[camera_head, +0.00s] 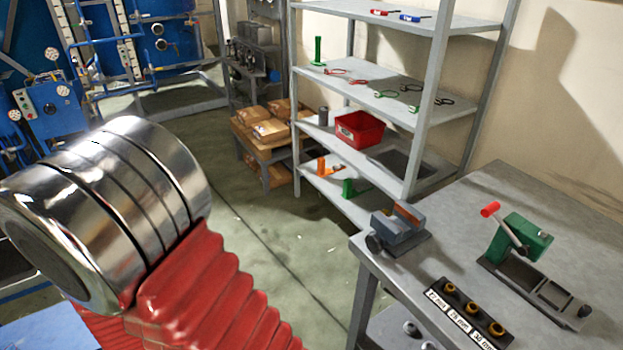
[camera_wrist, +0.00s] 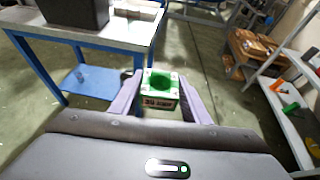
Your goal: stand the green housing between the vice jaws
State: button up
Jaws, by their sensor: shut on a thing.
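My gripper (camera_wrist: 161,92) shows in the wrist view with its two purple-grey fingers shut on the green housing (camera_wrist: 161,82). The housing is a small block with a green top, a dark round opening and a pale label on the side facing me. It is held above the floor, to the right of a blue-legged table. In the head view, the vice (camera_head: 397,230) stands on the grey workbench at its near left corner, with orange-brown jaw faces. The gripper and the held housing are not visible in the head view.
The workbench (camera_head: 590,215) also bears a green press (camera_head: 522,240) with a red handle and a labelled block (camera_head: 465,315). Grey shelves (camera_head: 420,150) hold a red bin (camera_head: 360,128) and small tools. The blue-legged table (camera_wrist: 130,35) bears a dark box (camera_wrist: 75,12). Open floor lies left of the shelves.

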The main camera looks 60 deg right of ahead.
jog(key=shift+w+a, duration=0.1)
jog(key=shift+a, duration=0.15)
jog(key=s+d+r+m+g+h, duration=0.3)
jog(key=s+d, duration=0.1)
jog(key=d, duration=0.8)
jog(key=s+d+r+m+g+h, duration=0.2)
jog(key=s+d+m, duration=0.2)
jog(key=d, duration=0.8)
jog(key=s+d+r+m+g+h, duration=0.3)
jog(key=s+d, duration=0.1)
jog(key=d, duration=0.8)
jog(key=s+d+r+m+g, duration=0.2)
jog(key=s+d, duration=0.3)
jog(key=s, duration=0.5)
jog(key=s+d+r+m+g, duration=0.2)
jog(key=s+d+m+g, duration=0.2)
jog(key=s, duration=0.7)
jog(key=s+d+r+m+g, duration=0.2)
jog(key=s+d+m+g, duration=0.1)
jog(key=s+d, duration=0.5)
jog(key=s+g, duration=0.1)
jog(key=s, duration=0.2)
jog(key=shift+d, duration=0.15)
jog(key=shift+f, duration=0.2)
